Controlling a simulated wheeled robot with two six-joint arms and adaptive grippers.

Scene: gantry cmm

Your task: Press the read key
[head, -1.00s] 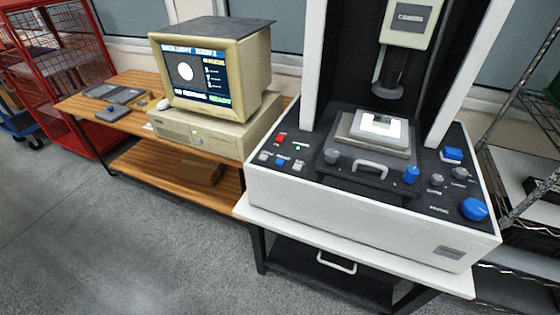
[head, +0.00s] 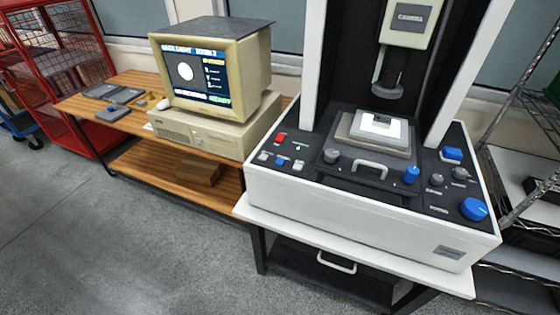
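The measuring machine (head: 340,215) stands on a white-topped bench at the right. Its left control panel has a red key (head: 281,137), two white or grey keys (head: 263,157) and (head: 299,166), and a blue key (head: 281,161) between them. A larger blue key (head: 452,154) is on its right panel. The key labels are too small to read, so I cannot tell which is the read key. Neither of my grippers is in view.
A beige monitor (head: 205,72) with a lit screen sits on a computer case on a wooden table (head: 150,130). Trays (head: 113,93) lie at the table's left. A red cage cart is at far left, a wire rack at right. Grey floor in front is clear.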

